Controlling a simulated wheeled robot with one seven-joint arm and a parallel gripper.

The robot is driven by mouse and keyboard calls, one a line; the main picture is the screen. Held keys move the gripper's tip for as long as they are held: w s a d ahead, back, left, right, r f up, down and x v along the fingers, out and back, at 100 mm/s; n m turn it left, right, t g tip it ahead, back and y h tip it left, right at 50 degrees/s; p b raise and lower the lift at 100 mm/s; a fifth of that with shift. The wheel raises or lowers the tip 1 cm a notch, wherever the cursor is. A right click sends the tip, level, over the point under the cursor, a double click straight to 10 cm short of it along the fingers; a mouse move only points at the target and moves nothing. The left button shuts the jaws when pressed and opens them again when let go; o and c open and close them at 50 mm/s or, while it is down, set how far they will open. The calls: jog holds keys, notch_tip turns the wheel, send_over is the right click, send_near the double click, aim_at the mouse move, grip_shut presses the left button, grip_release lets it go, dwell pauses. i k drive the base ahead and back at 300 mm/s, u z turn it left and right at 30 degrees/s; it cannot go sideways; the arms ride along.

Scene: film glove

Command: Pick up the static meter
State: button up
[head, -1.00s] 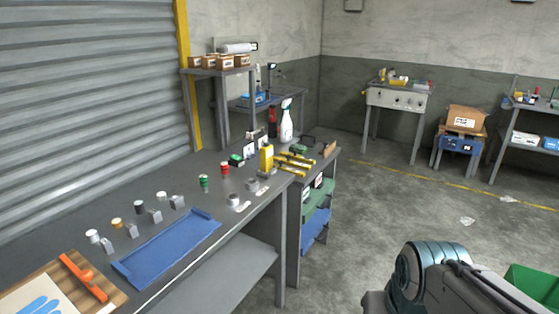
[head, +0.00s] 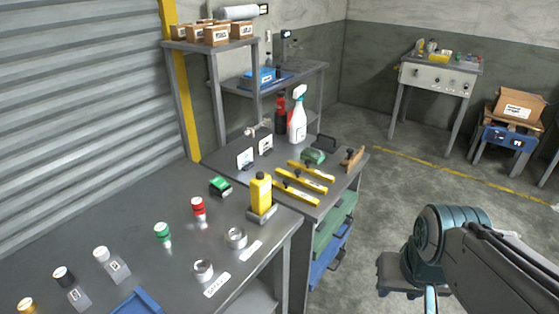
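A yellow upright device (head: 261,195) with a dark top stands in a grey holder near the right end of the workbench (head: 120,232). It looks like the static meter, but no label on it can be read. It is upright and nothing covers its front. Part of my arm shows at the lower right, over the floor and well apart from the bench. My gripper is out of the frame.
Near the yellow device are a green box (head: 220,186), a red-capped jar (head: 198,206), a green-capped jar (head: 162,233) and metal rings (head: 236,238).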

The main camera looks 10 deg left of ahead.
aim_at(260, 186)
jog(key=i, duration=0.9)
jog(key=u, duration=1)
